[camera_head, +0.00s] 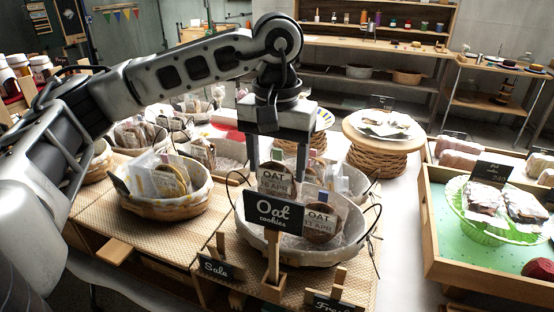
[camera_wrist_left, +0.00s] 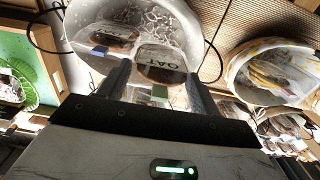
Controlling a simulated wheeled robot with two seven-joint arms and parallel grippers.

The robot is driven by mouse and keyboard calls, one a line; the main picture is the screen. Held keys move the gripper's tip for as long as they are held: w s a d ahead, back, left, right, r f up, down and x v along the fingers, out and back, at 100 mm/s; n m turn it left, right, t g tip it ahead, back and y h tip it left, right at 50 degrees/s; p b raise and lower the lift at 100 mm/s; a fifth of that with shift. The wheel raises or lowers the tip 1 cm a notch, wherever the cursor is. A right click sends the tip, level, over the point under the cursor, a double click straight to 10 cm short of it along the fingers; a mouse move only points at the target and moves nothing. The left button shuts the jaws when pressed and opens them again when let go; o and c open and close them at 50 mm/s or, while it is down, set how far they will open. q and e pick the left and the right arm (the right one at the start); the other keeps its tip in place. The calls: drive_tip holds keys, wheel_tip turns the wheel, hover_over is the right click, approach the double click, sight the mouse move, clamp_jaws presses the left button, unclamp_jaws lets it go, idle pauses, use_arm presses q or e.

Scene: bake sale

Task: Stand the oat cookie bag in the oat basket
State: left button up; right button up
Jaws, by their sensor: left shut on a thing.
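The oat basket (camera_head: 262,241) is a lined wicker basket at the front centre, behind a black "Oat cookies" sign (camera_head: 272,214). My left gripper (camera_head: 277,160) points down over the basket and is shut on an oat cookie bag (camera_head: 275,180) labelled OAT. The held bag looks upright, its lower part hidden by the sign. In the left wrist view the held bag (camera_wrist_left: 162,68) sits between the fingers, over the basket's white liner (camera_wrist_left: 183,28). Another oat bag (camera_head: 320,222) stands in the basket to the right. I cannot tell whether the held bag touches the basket floor. My right gripper is not in view.
A basket of other bags (camera_head: 165,208) stands to the left. A wooden tray (camera_head: 470,272) with a green bowl (camera_head: 457,205) is on the right. A round woven stand (camera_head: 381,157) is behind. Small signs, including "Sale" (camera_head: 217,268), stand in front.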

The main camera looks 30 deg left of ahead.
use_arm(q)
drive_tip(key=shift+f+b, duration=0.5)
drive_tip(key=shift+f, duration=0.1)
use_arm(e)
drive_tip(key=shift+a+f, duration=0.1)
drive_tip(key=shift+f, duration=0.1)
use_arm(q)
drive_tip(key=o, duration=0.7)
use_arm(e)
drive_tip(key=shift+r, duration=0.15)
use_arm(q)
drive_tip(key=shift+r, duration=0.1)
drive_tip(key=shift+r+p, duration=0.35)
drive_tip(key=shift+p, duration=0.1)
wheel_tip(320, 180, up, 11)
drive_tip(key=shift+r+p, duration=0.15)
drive_tip(key=shift+p, duration=0.9)
drive_tip(key=shift+r, duration=0.5)
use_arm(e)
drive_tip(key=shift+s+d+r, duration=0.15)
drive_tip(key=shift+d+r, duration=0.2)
